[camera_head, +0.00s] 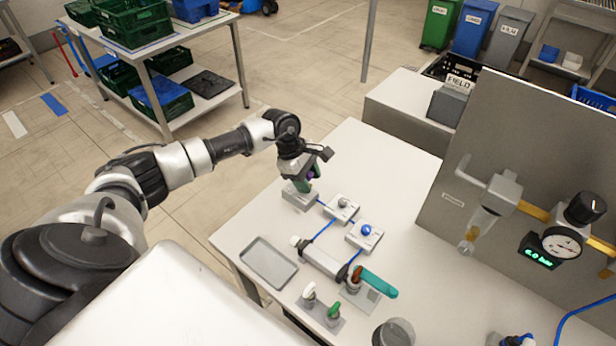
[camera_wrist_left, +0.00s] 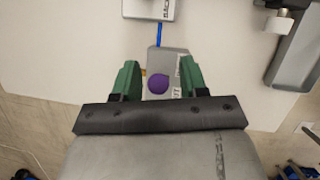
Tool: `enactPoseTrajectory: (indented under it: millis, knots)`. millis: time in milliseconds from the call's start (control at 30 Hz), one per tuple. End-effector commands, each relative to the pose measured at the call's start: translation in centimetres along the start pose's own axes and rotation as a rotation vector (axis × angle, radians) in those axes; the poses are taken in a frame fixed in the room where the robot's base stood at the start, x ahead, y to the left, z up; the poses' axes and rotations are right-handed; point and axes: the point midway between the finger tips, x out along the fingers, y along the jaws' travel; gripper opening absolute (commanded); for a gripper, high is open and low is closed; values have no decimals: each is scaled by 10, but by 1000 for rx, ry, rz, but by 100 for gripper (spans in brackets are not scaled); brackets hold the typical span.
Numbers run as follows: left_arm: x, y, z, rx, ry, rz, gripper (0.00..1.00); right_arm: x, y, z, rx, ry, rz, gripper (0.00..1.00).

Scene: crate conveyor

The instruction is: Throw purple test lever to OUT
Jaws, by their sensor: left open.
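The purple test lever's round knob (camera_wrist_left: 158,84) stands on a small grey box (camera_wrist_left: 170,62), with part of a printed label showing. The same box (camera_head: 299,200) is at the far left of the white table in the head view. My left gripper (camera_wrist_left: 159,80) is open, with one green finger on each side of the purple knob. In the head view the left gripper (camera_head: 309,181) is right over the box and mostly covers the knob. I cannot tell whether the fingers touch the knob. The OUT marking is not readable. My right gripper is not in view.
A grey tray (camera_head: 268,262), a cylinder (camera_head: 324,262) and a teal-handled valve (camera_head: 374,282) are nearer. An upright panel (camera_head: 540,150) with a gauge stands right.

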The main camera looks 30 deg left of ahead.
Motion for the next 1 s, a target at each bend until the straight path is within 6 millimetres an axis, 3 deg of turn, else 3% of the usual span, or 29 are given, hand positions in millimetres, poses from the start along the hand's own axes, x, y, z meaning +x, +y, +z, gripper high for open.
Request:
enactPoseTrajectory:
  millis: [67, 300, 367, 733, 1000]
  knots:
    - [0, 0, 0, 0, 0, 0, 43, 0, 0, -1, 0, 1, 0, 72]
    - [0, 0, 0, 0, -1, 0, 6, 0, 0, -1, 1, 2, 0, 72]
    - [0, 0, 0, 0, -1, 0, 0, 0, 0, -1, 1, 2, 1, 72]
    - [0, 0, -2, -3, -18, -2, 0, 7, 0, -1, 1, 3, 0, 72]
    - [1, 2, -11, -22, -145, -18, 0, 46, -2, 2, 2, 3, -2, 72]
